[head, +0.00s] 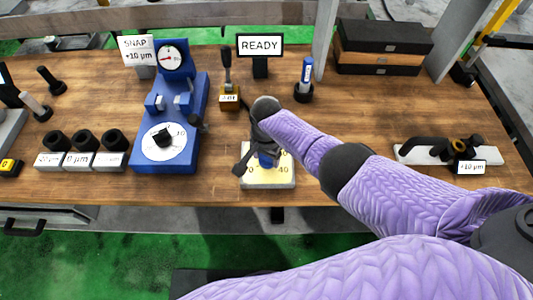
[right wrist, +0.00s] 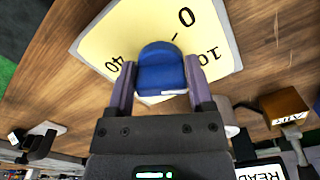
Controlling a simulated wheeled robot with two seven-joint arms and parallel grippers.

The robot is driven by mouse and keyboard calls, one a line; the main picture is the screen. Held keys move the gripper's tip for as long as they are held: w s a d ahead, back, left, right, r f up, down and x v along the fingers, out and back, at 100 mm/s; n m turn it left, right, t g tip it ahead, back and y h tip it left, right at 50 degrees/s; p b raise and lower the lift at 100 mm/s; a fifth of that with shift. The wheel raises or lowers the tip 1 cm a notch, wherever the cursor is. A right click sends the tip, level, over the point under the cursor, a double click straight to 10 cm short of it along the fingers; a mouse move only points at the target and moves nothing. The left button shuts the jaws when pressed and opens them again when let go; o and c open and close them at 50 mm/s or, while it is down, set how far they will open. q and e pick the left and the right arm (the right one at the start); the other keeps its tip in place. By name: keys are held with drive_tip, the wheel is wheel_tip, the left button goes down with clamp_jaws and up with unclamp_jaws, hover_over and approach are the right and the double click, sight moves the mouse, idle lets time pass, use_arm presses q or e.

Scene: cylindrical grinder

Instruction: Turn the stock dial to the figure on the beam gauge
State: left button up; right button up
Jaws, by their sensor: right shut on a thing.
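The stock dial is a yellow plate (head: 283,181) on a light base at the front of the bench, with a blue knob (head: 265,162) in its middle. In the right wrist view the plate (right wrist: 105,30) shows 0, 10 and 40, and the blue knob (right wrist: 160,68) sits between my fingers. My right gripper (head: 262,150) is shut on the knob from above and partly hides it. A sign reading "SNAP +10 µm" (head: 137,50) stands by a blue gauge stand (head: 187,110). Another "+10 µm" label (head: 471,167) is at the right; I cannot tell which is the beam gauge. My left gripper is not in view.
A READY sign (head: 260,45) and a small lever box (head: 230,98) stand behind the dial. A blue-topped peg (head: 306,78) is right of them. Labelled blocks with black rings (head: 80,158) line the left front. Dark cases (head: 383,45) are at the back right.

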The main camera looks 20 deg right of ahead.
drive_tip(key=shift+w+r, duration=0.1)
idle(0.5)
drive_tip(key=o, duration=1.3)
drive_tip(key=shift+c, duration=0.2)
wheel_tip(320, 180, up, 10)
drive_tip(key=p, duration=0.6)
drive_tip(key=shift+f, duration=0.25)
drive_tip(key=shift+r, duration=0.2)
drive_tip(key=shift+f, duration=0.1)
